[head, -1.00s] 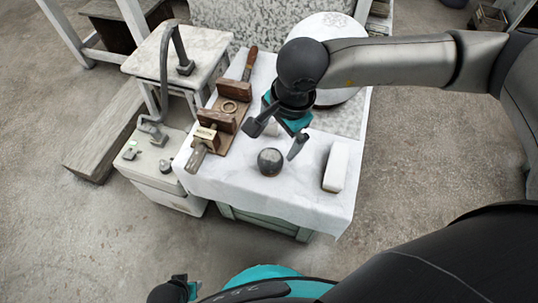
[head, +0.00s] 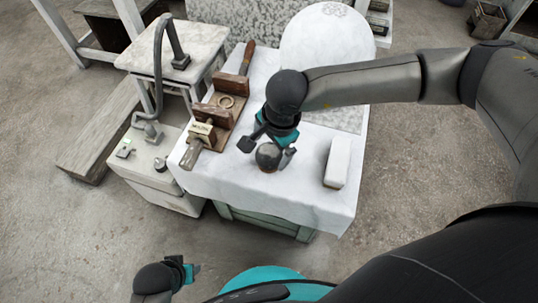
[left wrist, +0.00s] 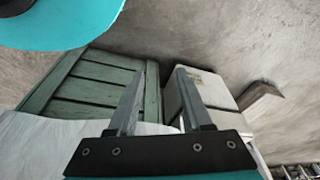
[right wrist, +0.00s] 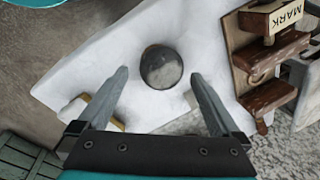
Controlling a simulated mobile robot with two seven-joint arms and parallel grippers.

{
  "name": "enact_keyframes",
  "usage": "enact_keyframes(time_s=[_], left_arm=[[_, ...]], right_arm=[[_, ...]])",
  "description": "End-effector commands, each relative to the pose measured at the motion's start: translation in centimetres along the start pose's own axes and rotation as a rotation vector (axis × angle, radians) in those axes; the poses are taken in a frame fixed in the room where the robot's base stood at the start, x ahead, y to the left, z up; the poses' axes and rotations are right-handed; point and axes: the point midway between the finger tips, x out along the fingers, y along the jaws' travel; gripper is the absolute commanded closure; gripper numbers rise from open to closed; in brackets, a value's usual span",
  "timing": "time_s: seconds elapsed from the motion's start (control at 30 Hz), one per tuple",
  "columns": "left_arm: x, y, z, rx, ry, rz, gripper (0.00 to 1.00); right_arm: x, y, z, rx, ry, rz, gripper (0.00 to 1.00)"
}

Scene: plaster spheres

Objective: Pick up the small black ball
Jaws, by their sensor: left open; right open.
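The small black ball (head: 268,157) sits on the white cloth of the table, dark grey with a lighter worn patch. It also shows in the right wrist view (right wrist: 161,67), ahead of the fingertips and centred between them. My right gripper (head: 267,148) is open and close above the ball, its fingers on either side in the head view. My left gripper (head: 194,272) is low at the front, away from the table. In the left wrist view (left wrist: 160,72) it is open and empty.
A white block (head: 337,162) lies right of the ball. A wooden stand (head: 213,119) with a ring and a label is to the left. A large white sphere (head: 327,45) stands behind my right arm. Bare cloth (head: 250,190) lies in front of the ball.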

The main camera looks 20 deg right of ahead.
Motion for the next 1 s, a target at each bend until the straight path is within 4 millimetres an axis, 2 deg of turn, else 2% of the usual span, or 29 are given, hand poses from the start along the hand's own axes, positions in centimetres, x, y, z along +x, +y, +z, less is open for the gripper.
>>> enact_keyframes(time_s=[0.17,0.53,0.93,1.0], left_arm=[[-0.7,0.0,-0.9,-0.002,0.019,0.000,0.50],[-3.6,-0.1,-3.2,-0.004,0.070,-0.003,0.50],[-4.3,-0.2,-3.5,-0.004,0.078,-0.004,0.50],[-4.3,-0.2,-3.5,-0.004,0.077,-0.004,0.50]], right_arm=[[1.3,-0.1,-0.3,0.000,0.002,0.001,0.00],[4.7,-0.3,-0.7,0.000,0.000,0.001,0.00],[5.1,-0.3,-0.8,0.000,0.000,0.001,0.00],[5.1,-0.3,-0.8,0.000,0.000,0.001,0.08]])
